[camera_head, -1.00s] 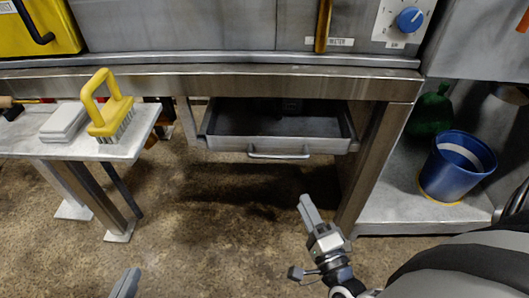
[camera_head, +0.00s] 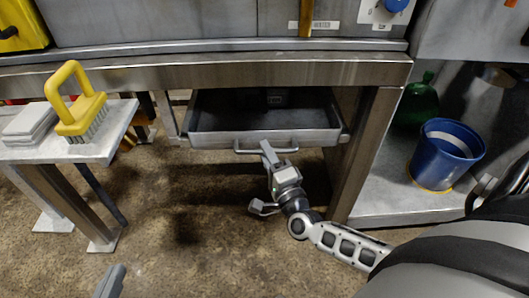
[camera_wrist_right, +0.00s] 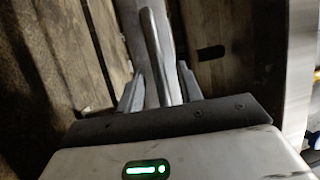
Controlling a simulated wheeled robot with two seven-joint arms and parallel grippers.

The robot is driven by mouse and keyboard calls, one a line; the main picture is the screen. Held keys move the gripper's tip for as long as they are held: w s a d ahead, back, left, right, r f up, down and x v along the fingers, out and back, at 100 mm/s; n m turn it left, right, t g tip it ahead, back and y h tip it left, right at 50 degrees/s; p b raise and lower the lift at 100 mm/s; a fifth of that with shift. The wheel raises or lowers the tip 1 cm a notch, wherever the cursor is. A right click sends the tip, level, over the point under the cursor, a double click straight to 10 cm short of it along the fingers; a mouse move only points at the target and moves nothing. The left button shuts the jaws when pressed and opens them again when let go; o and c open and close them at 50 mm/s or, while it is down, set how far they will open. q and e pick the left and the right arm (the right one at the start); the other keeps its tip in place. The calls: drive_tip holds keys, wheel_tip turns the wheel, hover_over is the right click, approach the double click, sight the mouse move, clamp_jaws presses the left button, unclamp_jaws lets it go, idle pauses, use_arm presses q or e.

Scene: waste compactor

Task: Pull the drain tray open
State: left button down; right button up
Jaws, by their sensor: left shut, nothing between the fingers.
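The drain tray (camera_head: 262,137) is a grey metal drawer under the compactor bench, standing partly out, with its empty inside visible. Its bar handle (camera_head: 288,150) runs along the front and also shows in the right wrist view (camera_wrist_right: 160,50). My right gripper (camera_head: 267,150) is at the middle of the handle. In the right wrist view its fingers (camera_wrist_right: 160,88) stand apart on either side of the bar, with gaps visible, so it is open around the handle. My left gripper (camera_head: 112,282) is shut and empty at the lower left, away from the tray, only partly in view.
A side table (camera_head: 75,151) at the left holds a yellow-handled brush (camera_head: 80,105) and a pale block (camera_head: 30,122). A bench leg (camera_head: 362,160) stands right of the tray. Floor before the tray is clear.

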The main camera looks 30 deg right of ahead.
drive_tip(key=shift+x, duration=0.85)
clamp_jaws()
